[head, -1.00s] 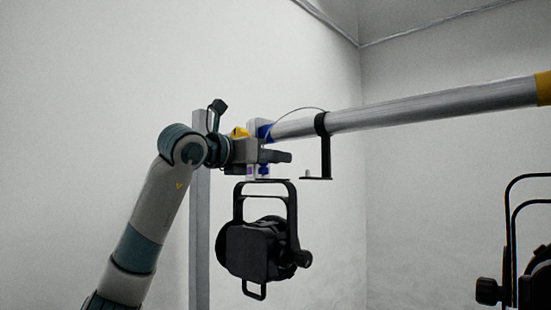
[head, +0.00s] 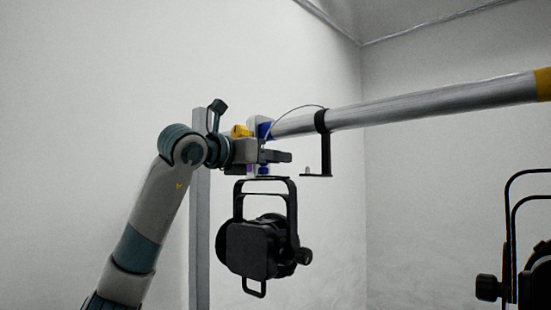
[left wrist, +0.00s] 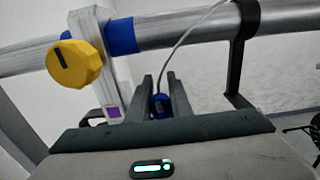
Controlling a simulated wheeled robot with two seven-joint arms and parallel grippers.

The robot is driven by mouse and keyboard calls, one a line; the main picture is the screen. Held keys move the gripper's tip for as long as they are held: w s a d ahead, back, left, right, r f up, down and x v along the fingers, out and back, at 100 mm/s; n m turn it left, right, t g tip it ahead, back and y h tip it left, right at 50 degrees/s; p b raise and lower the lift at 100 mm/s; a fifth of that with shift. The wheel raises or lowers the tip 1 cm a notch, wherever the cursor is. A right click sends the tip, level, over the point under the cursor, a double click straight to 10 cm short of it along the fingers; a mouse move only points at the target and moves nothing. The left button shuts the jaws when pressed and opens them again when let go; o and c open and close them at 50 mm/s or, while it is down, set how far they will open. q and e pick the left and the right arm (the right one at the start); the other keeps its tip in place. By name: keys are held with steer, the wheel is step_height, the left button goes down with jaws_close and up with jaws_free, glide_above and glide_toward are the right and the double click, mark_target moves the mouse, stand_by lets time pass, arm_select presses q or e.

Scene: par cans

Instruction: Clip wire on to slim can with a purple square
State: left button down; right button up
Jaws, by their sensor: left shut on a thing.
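The slim can (head: 262,248) is a black lamp that hangs by its black yoke (head: 292,205) below the clamp at the pipe's left end. The clamp shows in the left wrist view as a pale bracket (left wrist: 101,88) with a yellow knob (left wrist: 75,62) and a purple square (left wrist: 113,113). My left gripper (head: 285,156) is level with the clamp, just above the yoke. It is shut on the blue end clip (left wrist: 160,104) of a thin grey wire (left wrist: 182,40). The wire arcs up towards the pipe. Whether the clip touches the can's hardware is hidden.
A silver pipe (head: 430,104) runs across to the right, with a yellow band (head: 543,84). A black bracket (head: 325,150) hangs from it right of my gripper. Another black lamp (head: 489,289) is partly visible at the right edge. A grey post (head: 200,260) stands behind my arm.

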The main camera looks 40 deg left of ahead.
arm_select(q)
steer(key=shift+f, duration=0.1)
stand_by(0.3)
steer(key=c, duration=1.5)
jaws_free()
steer(key=shift+c, duration=0.2)
arm_select(e)
steer(key=shift+f, duration=0.1)
steer(key=s+d+f+g, duration=0.35)
steer(key=s+f, duration=0.25)
steer(key=s, duration=0.2)
arm_select(q)
steer(key=s+a+b, duration=0.1)
steer(key=s+b, duration=0.3)
steer(key=s, duration=1.3)
steer(key=shift+s+a, duration=0.2)
arm_select(e)
steer(key=w+a+r+t, duration=0.1)
steer(key=w, duration=0.3)
steer(key=w+a+r+t, duration=0.2)
steer(key=w, duration=0.3)
steer(key=shift+w+a+r, duration=0.25)
steer(key=shift+r, duration=0.05)
steer(key=shift+t, duration=0.25)
